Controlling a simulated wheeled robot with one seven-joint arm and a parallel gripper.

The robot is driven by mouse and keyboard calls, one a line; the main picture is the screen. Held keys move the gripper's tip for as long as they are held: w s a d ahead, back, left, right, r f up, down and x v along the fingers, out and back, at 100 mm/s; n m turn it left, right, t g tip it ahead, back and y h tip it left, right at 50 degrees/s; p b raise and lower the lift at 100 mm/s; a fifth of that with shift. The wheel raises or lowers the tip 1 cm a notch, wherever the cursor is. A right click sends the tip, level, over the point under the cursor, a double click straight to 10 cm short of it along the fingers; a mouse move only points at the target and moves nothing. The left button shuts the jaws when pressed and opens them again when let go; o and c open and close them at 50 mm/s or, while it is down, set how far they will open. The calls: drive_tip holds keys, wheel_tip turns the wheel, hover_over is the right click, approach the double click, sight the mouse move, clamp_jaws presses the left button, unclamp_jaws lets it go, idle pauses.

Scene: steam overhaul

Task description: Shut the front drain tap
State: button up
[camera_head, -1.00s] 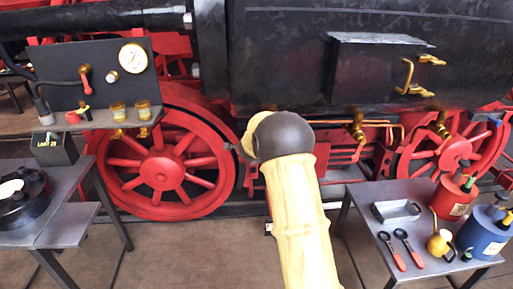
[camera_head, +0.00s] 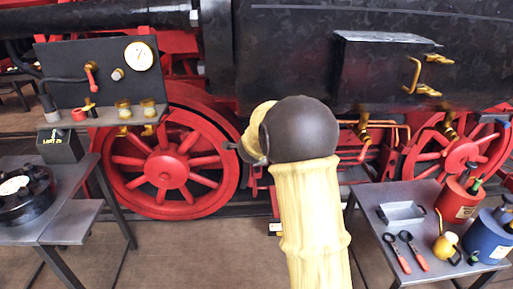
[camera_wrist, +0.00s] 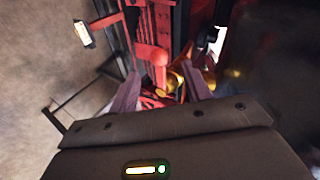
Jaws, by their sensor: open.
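My gripper (camera_wrist: 162,92) is open in the wrist view, one finger on each side. A brass fitting (camera_wrist: 175,80) shows between and just beyond the fingers, next to a red part; I cannot tell whether it is the front drain tap or whether a finger touches it. In the head view my arm hides the gripper. Two brass taps hang under the black engine body, one (camera_head: 363,125) just right of my arm and another (camera_head: 448,122) farther right. Which is the front one is not clear.
A red wheel (camera_head: 166,170) stands left of my arm. A side table (camera_head: 375,235) at right holds a tray (camera_head: 402,213), red-handled tools, an oil can and red and blue cans. Another table (camera_head: 60,215) stands at left. A gauge panel (camera_head: 90,75) is above it.

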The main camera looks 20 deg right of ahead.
drive_tip(key=v, duration=0.8)
drive_tip(key=shift+s+p, duration=0.25)
drive_tip(key=shift+p, duration=0.15)
drive_tip(key=shift+a+r, duration=0.1)
drive_tip(key=s+a+f+n+g+y, duration=0.1)
drive_tip(key=s+a+f+n+g, duration=0.1)
drive_tip(key=s+n, duration=0.4)
drive_tip(key=s+a+f+n+g+y+p, duration=0.1)
drive_tip(key=s+a+f+n+g+y, duration=0.1)
drive_tip(key=s+n, duration=0.5)
drive_tip(key=s+a+f+n+g+y+p, duration=0.1)
drive_tip(key=s+f+n+g, duration=0.3)
drive_tip(key=s, duration=1)
drive_tip(key=f+n, duration=0.2)
drive_tip(key=shift+s+a+n+y, duration=0.25)
drive_tip(key=shift+a+n+y, duration=0.05)
drive_tip(key=shift+a+n, duration=0.1)
drive_tip(key=shift+c, duration=0.5)
